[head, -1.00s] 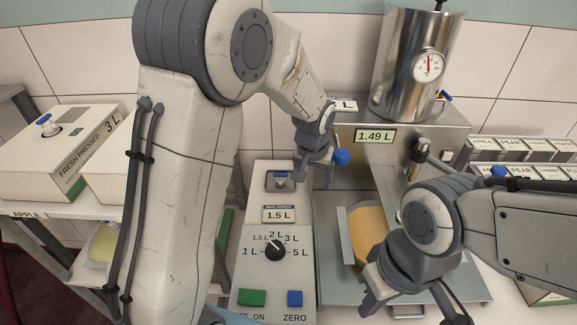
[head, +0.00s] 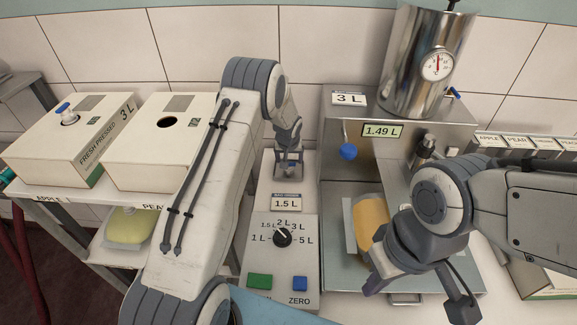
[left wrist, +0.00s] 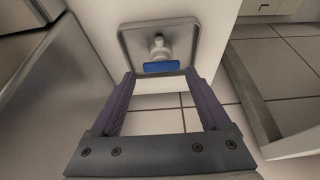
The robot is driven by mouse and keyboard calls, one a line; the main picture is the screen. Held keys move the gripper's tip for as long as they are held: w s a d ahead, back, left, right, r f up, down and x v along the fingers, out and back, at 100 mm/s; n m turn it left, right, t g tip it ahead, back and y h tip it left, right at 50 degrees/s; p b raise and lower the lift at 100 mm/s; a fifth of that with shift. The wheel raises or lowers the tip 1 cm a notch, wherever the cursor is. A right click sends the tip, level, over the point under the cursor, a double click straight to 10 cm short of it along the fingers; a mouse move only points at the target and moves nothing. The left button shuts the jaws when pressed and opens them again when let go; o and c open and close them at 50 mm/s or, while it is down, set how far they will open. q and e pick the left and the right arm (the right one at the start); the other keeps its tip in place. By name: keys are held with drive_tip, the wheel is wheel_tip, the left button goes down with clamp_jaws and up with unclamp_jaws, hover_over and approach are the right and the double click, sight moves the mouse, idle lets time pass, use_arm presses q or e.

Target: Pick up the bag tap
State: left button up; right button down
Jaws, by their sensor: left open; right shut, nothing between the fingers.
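The bag tap (left wrist: 158,48), white with a blue lever, sits in a shallow square metal tray (left wrist: 122,38) in the left wrist view. My left gripper (left wrist: 160,76) is open there, its fingertips at the tray's near edge on either side of the blue lever, not closed on it. In the head view my left gripper (head: 289,170) reaches down over the tray at the back of the grey control panel and largely hides the tap. My right gripper (head: 375,284) is shut and empty, beside the orange pouch (head: 371,222).
The control panel (head: 262,225) has a dial and green and blue buttons. A steel filler (head: 455,130) with a blue knob stands to its right. Two juice boxes (head: 140,148) stand on the left shelf; one carries another blue-levered tap (head: 68,116).

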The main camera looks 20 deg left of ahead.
use_arm(q)
drive_tip(key=p+x, duration=0.2)
drive_tip(key=x, duration=0.1)
drive_tip(key=shift+s+a+f, duration=0.1)
drive_tip(key=shift+s+f, duration=0.05)
drive_tip(key=shift+w+f, duration=0.3)
drive_tip(key=shift+f, duration=0.35)
drive_tip(key=c, duration=1.1)
